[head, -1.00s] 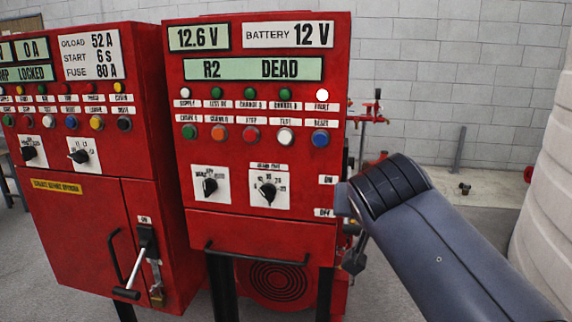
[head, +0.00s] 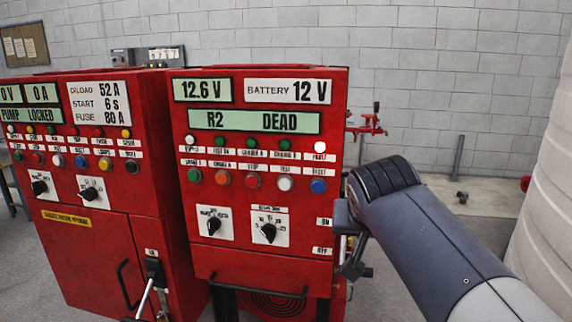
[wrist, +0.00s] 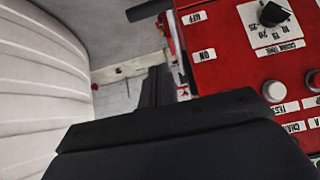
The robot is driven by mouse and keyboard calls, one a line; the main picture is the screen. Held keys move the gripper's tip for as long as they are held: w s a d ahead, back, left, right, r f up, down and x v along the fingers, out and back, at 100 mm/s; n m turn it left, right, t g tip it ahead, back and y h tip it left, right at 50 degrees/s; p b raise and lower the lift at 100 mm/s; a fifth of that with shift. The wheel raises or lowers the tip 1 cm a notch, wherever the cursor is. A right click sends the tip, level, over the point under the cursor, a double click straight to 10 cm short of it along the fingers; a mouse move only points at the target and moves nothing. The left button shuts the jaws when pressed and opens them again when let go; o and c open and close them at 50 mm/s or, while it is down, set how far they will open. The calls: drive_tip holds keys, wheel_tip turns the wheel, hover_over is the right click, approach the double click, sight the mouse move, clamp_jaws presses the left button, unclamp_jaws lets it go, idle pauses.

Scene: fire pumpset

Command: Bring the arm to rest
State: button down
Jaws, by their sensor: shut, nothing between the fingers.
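My arm reaches in from the lower right of the head view. My gripper (head: 352,262) hangs at its end, beside the right edge of the right red cabinet (head: 240,262). It is shut and holds nothing; the arm's wrist partly hides it. In the wrist view a dark gripper body (wrist: 175,125) fills the lower middle, with the red panel close by at the upper right. I cannot tell whether the gripper touches the cabinet. The right cabinet's displays read 12.6 V and R2 DEAD (head: 255,121), and a white lamp (head: 320,147) glows.
The left red cabinet (head: 90,255) has a lever handle (head: 146,298) projecting at its lower right. Red pipework (head: 368,128) stands behind the right cabinet. A large pale ribbed tank (head: 545,200) is at the right edge.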

drive_tip(key=w+r+g+p, duration=0.2)
drive_tip(key=r+g+p, duration=0.1)
drive_tip(key=p, duration=0.6)
drive_tip(key=w+d+r+g+y+p, duration=0.1)
drive_tip(key=w+r+g+p, duration=0.1)
drive_tip(key=r+p, duration=0.4)
drive_tip(key=g+p, duration=0.1)
drive_tip(key=p, duration=0.2)
drive_tip(key=shift+w+p, duration=0.4)
